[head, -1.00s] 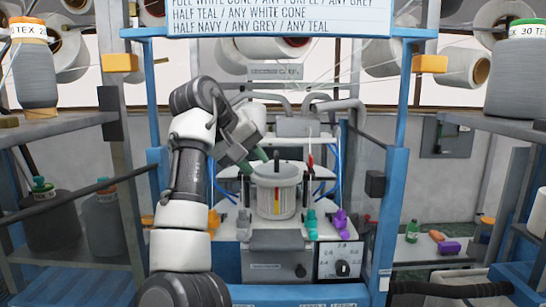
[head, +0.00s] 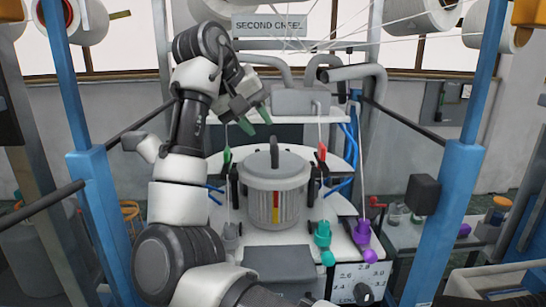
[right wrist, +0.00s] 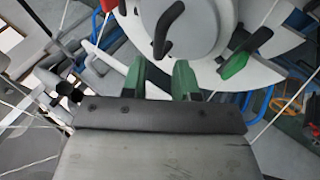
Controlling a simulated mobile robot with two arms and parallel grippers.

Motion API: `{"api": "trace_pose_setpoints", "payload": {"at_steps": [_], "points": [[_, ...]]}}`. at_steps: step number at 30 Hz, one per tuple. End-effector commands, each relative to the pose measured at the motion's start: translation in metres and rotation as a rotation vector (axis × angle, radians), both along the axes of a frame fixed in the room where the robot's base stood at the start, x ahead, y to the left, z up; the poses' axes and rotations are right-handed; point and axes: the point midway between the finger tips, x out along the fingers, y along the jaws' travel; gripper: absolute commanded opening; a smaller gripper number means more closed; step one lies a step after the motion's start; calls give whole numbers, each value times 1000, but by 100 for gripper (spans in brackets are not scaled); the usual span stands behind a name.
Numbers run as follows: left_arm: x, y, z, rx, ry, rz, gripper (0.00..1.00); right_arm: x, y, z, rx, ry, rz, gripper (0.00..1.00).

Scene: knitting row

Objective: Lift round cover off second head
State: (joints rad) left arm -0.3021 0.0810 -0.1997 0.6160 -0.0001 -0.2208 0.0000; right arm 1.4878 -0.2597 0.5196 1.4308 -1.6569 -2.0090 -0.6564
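The round cover (head: 260,175) is a light grey lid with an upright dark handle (head: 274,152). It sits on the grey drum-shaped head (head: 257,208), which has a red and yellow strip on its front. My right gripper (head: 256,122) has green fingers and is above and slightly left of the cover, apart from it. In the right wrist view the round cover (right wrist: 204,20) and its dark hooked handle (right wrist: 166,30) lie beyond the fingertips. The two fingers (right wrist: 160,66) are apart with nothing between them. My left gripper is out of view.
Blue posts (head: 462,205) stand on both sides of the machine. Grey pipes (head: 352,73) and taut white yarns run behind and above. A dial panel (head: 345,275) is at lower right.

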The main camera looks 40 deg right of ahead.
Motion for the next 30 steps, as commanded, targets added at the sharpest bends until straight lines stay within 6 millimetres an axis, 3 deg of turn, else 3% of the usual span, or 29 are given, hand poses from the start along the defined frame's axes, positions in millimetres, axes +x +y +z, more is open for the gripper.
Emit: {"api": "trace_pose_setpoints", "payload": {"at_steps": [11, 18, 27, 30], "points": [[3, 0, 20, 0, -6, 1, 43, 0, -25, -28, 2, 3, 0, 29], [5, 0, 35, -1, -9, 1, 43, 1, -45, -55, 1, 2, 0, 29], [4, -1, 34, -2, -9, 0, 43, 1, -48, -61, 0, 0, 1, 29], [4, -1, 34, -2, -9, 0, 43, 1, -48, -61, 0, 0, 1, 14]]}}
